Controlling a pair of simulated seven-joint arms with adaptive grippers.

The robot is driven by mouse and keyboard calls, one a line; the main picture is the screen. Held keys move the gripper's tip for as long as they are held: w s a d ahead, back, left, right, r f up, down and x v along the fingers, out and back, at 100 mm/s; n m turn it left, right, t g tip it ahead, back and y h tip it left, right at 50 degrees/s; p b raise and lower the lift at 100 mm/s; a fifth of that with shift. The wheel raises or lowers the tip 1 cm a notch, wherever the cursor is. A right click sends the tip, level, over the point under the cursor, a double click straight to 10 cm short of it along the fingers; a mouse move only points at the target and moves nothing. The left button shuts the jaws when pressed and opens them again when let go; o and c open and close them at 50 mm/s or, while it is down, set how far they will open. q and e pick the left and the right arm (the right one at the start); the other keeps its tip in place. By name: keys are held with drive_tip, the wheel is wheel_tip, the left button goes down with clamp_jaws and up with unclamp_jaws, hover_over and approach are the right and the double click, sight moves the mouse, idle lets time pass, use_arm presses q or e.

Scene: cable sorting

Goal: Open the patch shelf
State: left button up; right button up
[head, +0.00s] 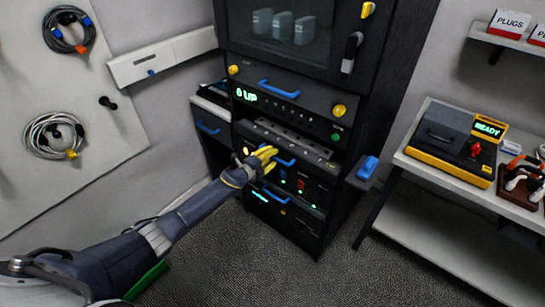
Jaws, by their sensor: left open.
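A dark equipment rack (338,115) stands in the middle of the head view. A shelf with a row of ports on its top (292,138) sits in the rack, below the unit with the green readout. I take it for the patch shelf; I cannot tell how far out it stands. A blue handle (285,162) is on the front beneath it. My left gripper (265,158) has yellow fingers, is open and is at the left end of this handle. I cannot tell whether it touches; the fingers hide part of the front. My right gripper is out of view.
Other blue handles are above (278,88) and below (275,195). A blue-topped piece (367,168) juts from the rack's right side. A bench (405,160) with a yellow-black device (452,140) stands right. Coiled cables (55,135) hang on the left panel. Carpet (290,270) is free in front.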

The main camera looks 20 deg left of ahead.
use_arm(q)
drive_tip(key=shift+w+d+f, duration=0.15)
drive_tip(key=shift+w+d, duration=0.05)
drive_tip(key=shift+w, duration=0.25)
drive_tip(key=shift+c, duration=0.5)
clamp_jaws()
